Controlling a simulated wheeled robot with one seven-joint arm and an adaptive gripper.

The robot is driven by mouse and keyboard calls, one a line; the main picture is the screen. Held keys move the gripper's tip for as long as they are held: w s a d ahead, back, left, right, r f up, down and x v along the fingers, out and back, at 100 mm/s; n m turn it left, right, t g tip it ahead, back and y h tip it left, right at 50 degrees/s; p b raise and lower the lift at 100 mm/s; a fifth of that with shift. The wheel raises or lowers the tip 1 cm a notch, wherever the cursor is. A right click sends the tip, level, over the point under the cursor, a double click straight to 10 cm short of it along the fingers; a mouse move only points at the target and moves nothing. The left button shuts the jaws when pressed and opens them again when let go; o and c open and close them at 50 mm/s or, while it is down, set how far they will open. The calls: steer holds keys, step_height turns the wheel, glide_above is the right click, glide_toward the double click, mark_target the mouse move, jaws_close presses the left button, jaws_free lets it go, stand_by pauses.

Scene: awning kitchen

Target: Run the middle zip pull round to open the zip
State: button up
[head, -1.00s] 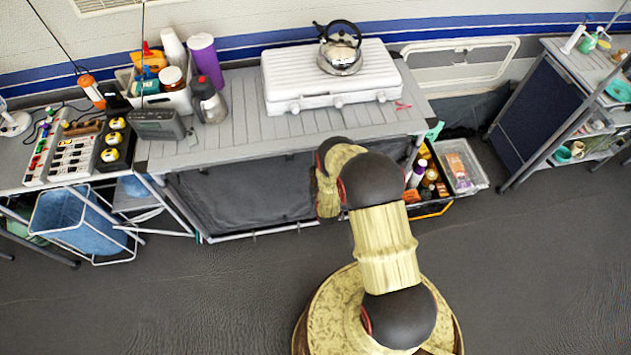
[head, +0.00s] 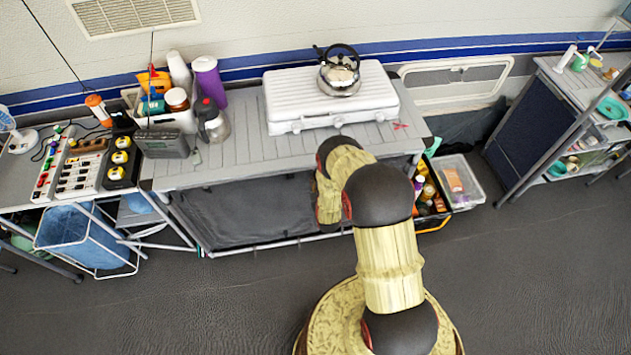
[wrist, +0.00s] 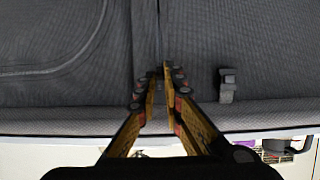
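The dark fabric front (head: 250,200) hangs under the grey slatted counter in the head view. In the wrist view the fabric (wrist: 60,60) fills the upper part, and a vertical seam or zip line (wrist: 158,30) runs down its middle. My gripper (wrist: 158,78) points at the lower end of this line, one finger on each side. A narrow gap shows between the fingertips. I cannot make out a zip pull between them. A small dark tab or clip (wrist: 227,85) hangs on the fabric to the right, apart from the fingers. In the head view my arm hides the gripper.
A white stove case (head: 330,118) with a kettle (head: 339,80) stands on the counter (head: 230,150). Bottles and a radio (head: 162,144) stand at its left. A crate (head: 435,222) and a clear bin (head: 458,185) stand right of the fabric front.

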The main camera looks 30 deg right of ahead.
steer(key=o, duration=0.5)
steer(key=shift+r, duration=0.15)
steer(key=v, duration=1.2)
